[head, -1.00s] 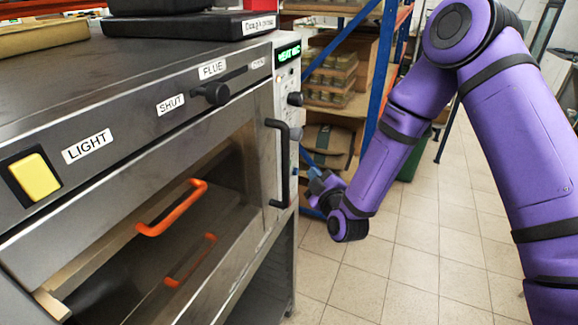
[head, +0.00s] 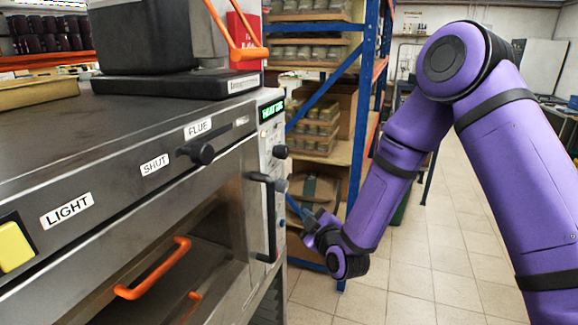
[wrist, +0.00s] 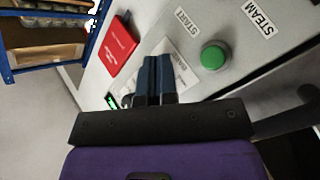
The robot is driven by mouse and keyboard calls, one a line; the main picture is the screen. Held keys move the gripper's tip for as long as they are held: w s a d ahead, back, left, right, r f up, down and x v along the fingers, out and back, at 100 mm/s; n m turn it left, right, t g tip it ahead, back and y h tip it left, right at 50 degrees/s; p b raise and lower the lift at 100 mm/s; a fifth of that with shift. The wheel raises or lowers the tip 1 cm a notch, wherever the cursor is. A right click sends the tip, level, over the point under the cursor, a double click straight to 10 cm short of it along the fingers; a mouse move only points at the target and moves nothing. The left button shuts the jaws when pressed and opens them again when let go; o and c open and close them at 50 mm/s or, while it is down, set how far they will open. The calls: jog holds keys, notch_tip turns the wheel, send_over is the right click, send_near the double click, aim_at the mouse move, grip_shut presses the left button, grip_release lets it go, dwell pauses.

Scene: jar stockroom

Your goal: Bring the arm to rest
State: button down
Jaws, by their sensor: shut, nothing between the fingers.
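My purple arm reaches in from the right in the head view, bent at a high elbow with its forearm slanting down to the left. My gripper (head: 312,222) is small and partly hidden by my wrist there, near the right end of the oven (head: 150,125). In the wrist view the two dark blue fingers of my gripper (wrist: 158,62) lie together with nothing between them. They point toward the oven's side panel (wrist: 225,95), which has a green button (wrist: 214,55) and START and STEAM labels. I cannot tell how far the fingertips are from the panel.
The oven has a dark upright handle (head: 270,218) at its right end and an orange handle (head: 153,270) inside. A blue-framed shelf rack (head: 362,110) with jars and boxes stands behind my gripper. A red box (head: 243,35) is on the oven's far side. Tiled floor (head: 430,260) is clear.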

jog(key=s+d+r+m+g+h, duration=0.3)
jog(key=s+d+r, duration=0.1)
jog(key=d+r, duration=0.45)
jog(key=s+d+r+m+g+h, duration=0.2)
jog(key=s+d+r+m, duration=0.15)
jog(key=d+r, duration=0.5)
jog(key=s+d+r+m+g+h, duration=0.1)
jog(key=s+d+r+m+g, duration=0.1)
jog(key=s, duration=0.7)
jog(key=s+d+r+m+g+h, duration=0.1)
jog(key=s+d+r+m+g, duration=0.1)
jog(key=s, duration=0.7)
jog(key=s+d+r+m+g, duration=0.1)
jog(key=s+d+r+m, duration=0.3)
jog(key=s, duration=0.5)
jog(key=shift+d+g+h, duration=0.4)
jog(key=shift+d, duration=0.5)
